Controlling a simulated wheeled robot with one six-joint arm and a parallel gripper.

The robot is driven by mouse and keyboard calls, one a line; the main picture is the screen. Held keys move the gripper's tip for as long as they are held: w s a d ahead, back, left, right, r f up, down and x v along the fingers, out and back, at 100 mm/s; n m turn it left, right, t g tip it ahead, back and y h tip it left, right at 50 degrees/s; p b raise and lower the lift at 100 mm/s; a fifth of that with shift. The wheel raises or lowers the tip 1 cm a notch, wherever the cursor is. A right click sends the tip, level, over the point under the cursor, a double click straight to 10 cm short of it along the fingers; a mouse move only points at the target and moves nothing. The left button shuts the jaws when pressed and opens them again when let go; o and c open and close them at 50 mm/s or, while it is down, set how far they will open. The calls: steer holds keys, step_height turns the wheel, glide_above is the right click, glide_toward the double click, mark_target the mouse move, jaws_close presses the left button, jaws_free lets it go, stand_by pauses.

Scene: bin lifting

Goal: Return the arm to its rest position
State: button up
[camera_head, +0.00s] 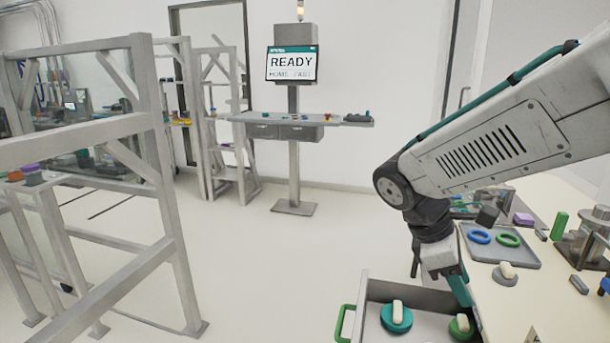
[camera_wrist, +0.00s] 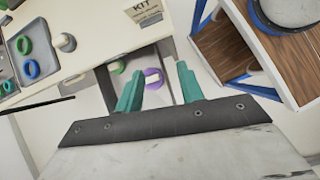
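My arm (camera_head: 490,135) reaches in from the right in the head view and bends down at the elbow. My gripper (camera_head: 459,290) points down above the right part of a grey bin (camera_head: 372,290). In the wrist view my gripper (camera_wrist: 160,85) shows two teal fingers spread apart, with no object clearly held between them. The bin has a green handle (camera_head: 343,322) on its left side. A teal round part with a white peg (camera_head: 396,317) and a green one (camera_head: 461,327) lie in it. A purple round part (camera_wrist: 153,78) shows beyond the fingers in the wrist view.
A worktable at the right holds a grey tray (camera_head: 530,258) with a blue ring (camera_head: 478,237) and a green ring (camera_head: 508,240). A grey frame (camera_head: 150,130) stands at the left. A screen (camera_head: 292,63) reading "READY" stands at the back. The floor (camera_head: 270,270) between is clear.

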steer(key=s+r+m+t+y, duration=0.3)
steer(key=s+m+y, duration=0.3)
steer(key=s+m, duration=0.7)
steer(key=s, duration=0.3)
steer(key=shift+d, duration=0.35)
